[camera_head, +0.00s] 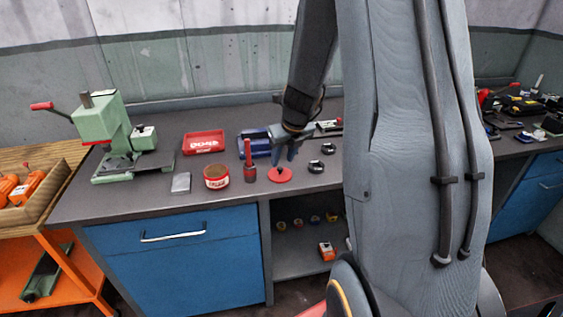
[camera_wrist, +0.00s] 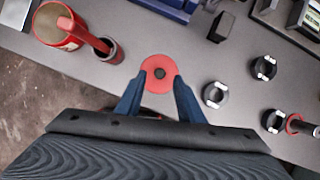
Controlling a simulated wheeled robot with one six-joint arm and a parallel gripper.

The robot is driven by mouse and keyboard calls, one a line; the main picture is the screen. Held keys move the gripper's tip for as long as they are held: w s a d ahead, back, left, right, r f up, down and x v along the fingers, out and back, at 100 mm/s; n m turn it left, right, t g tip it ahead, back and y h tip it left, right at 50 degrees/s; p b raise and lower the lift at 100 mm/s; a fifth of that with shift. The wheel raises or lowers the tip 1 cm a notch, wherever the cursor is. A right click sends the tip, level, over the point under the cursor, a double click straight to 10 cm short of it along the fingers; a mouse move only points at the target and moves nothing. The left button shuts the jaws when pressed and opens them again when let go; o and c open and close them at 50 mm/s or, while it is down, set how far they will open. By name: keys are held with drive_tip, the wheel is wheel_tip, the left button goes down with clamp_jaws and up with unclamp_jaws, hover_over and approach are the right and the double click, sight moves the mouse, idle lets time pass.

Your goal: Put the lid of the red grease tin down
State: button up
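The lid (camera_head: 279,175) of the red grease tin is a flat red disc with a small dark knob. It appears to lie flat on the grey bench top near the front edge. The lid also shows in the wrist view (camera_wrist: 158,84), between and beyond my fingertips. The red grease tin (camera_head: 216,183) stands open to its left, with brown grease inside; it is at the upper left in the wrist view (camera_wrist: 72,42). My gripper (camera_head: 284,160) points down just above the lid, its fingers apart with nothing visibly held. Contact with the lid cannot be told.
A red-handled brush or tool in a holder (camera_head: 249,172) stands between tin and lid. Dark rings (camera_head: 316,167) lie to the right. A red tray (camera_head: 203,142), a blue bin (camera_head: 256,143) and a green press (camera_head: 106,130) stand behind and left. Bare bench surrounds the lid.

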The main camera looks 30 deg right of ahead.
drive_tip(key=v, duration=0.7)
drive_tip(key=s+a+m+g, duration=0.1)
drive_tip(key=s+a+m, duration=0.4)
drive_tip(key=m, duration=0.7)
drive_tip(key=s+a+m+g, duration=0.1)
drive_tip(key=s+a+m, duration=0.5)
drive_tip(key=m, duration=0.6)
drive_tip(key=s+a+f+m+g, duration=0.1)
drive_tip(key=s+a+m, duration=0.5)
drive_tip(key=m, duration=0.5)
drive_tip(key=shift+s+m, duration=0.4)
drive_tip(key=shift+s, duration=0.05)
